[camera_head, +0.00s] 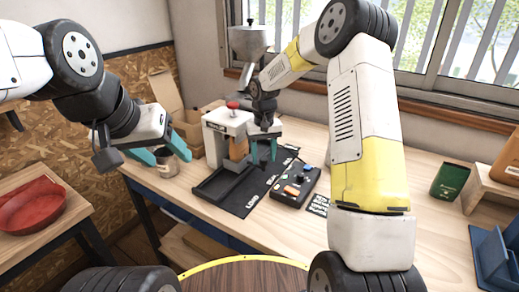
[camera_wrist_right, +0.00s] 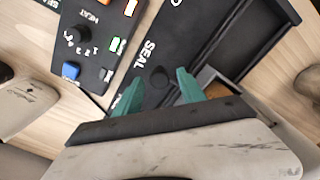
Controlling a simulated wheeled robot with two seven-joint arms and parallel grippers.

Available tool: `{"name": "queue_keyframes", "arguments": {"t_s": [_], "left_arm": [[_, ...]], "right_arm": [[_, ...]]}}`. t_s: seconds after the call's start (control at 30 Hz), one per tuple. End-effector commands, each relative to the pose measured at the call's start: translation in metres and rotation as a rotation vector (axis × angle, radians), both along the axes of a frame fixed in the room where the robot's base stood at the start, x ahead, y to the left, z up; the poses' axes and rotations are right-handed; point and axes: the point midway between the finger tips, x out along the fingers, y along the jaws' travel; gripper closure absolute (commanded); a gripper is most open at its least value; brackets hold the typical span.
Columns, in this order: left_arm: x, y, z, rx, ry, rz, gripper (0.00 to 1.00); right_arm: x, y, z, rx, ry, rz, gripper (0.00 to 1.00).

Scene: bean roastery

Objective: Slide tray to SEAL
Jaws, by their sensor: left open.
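A black tray (camera_head: 218,184) with raised edges lies at the left of a black plate (camera_head: 249,204) lettered LOAD. In the right wrist view the tray (camera_wrist_right: 236,38) is at the upper right, beside the plate's SEAL lettering (camera_wrist_right: 147,60) and a round black knob (camera_wrist_right: 158,77). My right gripper (camera_head: 263,153) is over the far part of the plate. Its teal fingers are apart, with the knob visible beyond the gap (camera_wrist_right: 158,96); contact cannot be told. My left gripper (camera_head: 162,152) is open beside a metal cup (camera_head: 168,164); whether it touches the cup is unclear.
A white machine with a red knob (camera_head: 232,104) stands behind the tray. A control box (camera_head: 296,187) with a HEAT dial (camera_wrist_right: 80,36) is right of the plate. A green pouch (camera_head: 450,180) and blue holder (camera_head: 492,255) are far right. A red bowl (camera_head: 32,205) is left.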

Motion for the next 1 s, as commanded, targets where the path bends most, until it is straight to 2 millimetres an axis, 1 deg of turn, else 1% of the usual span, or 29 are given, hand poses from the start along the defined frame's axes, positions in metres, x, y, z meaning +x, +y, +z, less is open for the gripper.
{"name": "queue_keyframes", "arguments": {"t_s": [0.27, 0.37, 0.47, 0.6, 0.73, 0.83, 1.0], "left_arm": [[0.000, 0.000, 0.000, 0.000, 0.000, 0.000, 0.40], [0.000, 0.000, 0.000, 0.000, 0.000, 0.000, 0.40], [0.000, 0.000, 0.000, 0.000, 0.000, 0.000, 0.40], [0.000, 0.000, 0.000, 0.000, 0.000, 0.000, 0.40], [0.000, 0.000, 0.000, 0.000, 0.000, 0.000, 0.40], [0.000, 0.000, 0.000, 0.000, 0.000, 0.000, 0.40], [0.000, 0.000, 0.000, 0.000, 0.000, 0.000, 0.40]], "right_arm": [[-0.001, 0.000, 0.000, 0.000, 0.002, -0.001, 0.52], [0.000, 0.000, 0.005, -0.001, 0.000, -0.001, 0.52], [0.000, 0.000, 0.019, -0.001, -0.002, -0.002, 0.52], [0.001, 0.000, 0.044, -0.001, -0.003, -0.001, 0.52], [0.000, 0.000, 0.063, -0.001, -0.001, -0.002, 0.52], [0.000, 0.000, 0.073, -0.001, 0.000, -0.001, 0.52], [0.000, 0.000, 0.078, 0.000, 0.002, 0.000, 0.52]]}}
